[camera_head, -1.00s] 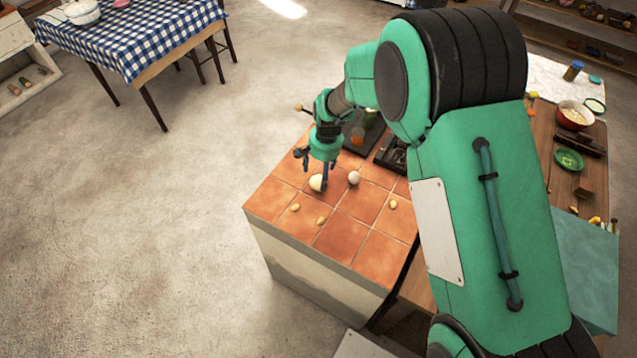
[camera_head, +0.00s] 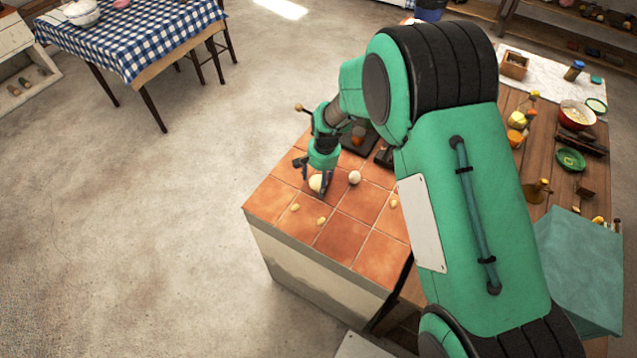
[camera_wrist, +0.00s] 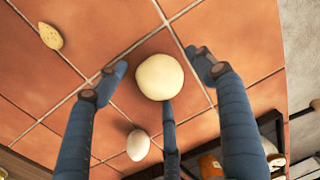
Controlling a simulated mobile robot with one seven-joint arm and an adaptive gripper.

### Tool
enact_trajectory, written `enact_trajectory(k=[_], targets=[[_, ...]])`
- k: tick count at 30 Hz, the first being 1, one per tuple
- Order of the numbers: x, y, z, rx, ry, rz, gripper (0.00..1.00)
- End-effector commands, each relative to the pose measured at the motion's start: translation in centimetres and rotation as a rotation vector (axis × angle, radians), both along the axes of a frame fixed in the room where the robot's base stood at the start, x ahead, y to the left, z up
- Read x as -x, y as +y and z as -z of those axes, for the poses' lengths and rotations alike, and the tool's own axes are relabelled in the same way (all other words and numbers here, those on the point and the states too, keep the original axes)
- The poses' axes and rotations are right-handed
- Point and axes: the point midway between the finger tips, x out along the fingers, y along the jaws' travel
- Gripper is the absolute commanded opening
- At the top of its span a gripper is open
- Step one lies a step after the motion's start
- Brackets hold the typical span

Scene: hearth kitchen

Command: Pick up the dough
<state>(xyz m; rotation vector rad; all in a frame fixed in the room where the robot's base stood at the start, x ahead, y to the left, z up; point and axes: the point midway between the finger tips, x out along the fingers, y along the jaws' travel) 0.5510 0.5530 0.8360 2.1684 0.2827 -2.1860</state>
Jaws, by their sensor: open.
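The dough, a pale cream round ball (camera_head: 315,183), sits on the orange tiled counter. In the wrist view the dough (camera_wrist: 160,77) lies between the spread blue fingers, with a gap on the left and right sides. My gripper (camera_head: 314,178) is open and low over the dough; it also shows in the wrist view (camera_wrist: 158,64). A third finger reaches the near edge of the ball in that view; I cannot tell whether it touches.
A white egg-like object (camera_head: 354,178) lies close to the dough, right of it. Several small beige pieces (camera_head: 321,221) are scattered on the tiles. A dark tray (camera_head: 360,138) stands behind my gripper. The front tiles are mostly clear.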

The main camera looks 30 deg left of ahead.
Motion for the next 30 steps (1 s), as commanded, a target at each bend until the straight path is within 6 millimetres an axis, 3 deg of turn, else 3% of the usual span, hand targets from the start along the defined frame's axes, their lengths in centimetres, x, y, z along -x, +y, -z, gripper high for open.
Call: enact_trajectory(k=[14, 18, 20, 30], targets=[[-0.01, 0.00, -0.07, 0.000, 0.000, 0.000, 0.69], [0.00, -0.01, -0.07, 0.000, 0.000, 0.000, 0.41], [-0.01, 0.00, -0.07, 0.000, 0.000, 0.000, 0.32], [-0.03, 0.01, -0.16, 0.000, -0.001, 0.000, 0.32]])
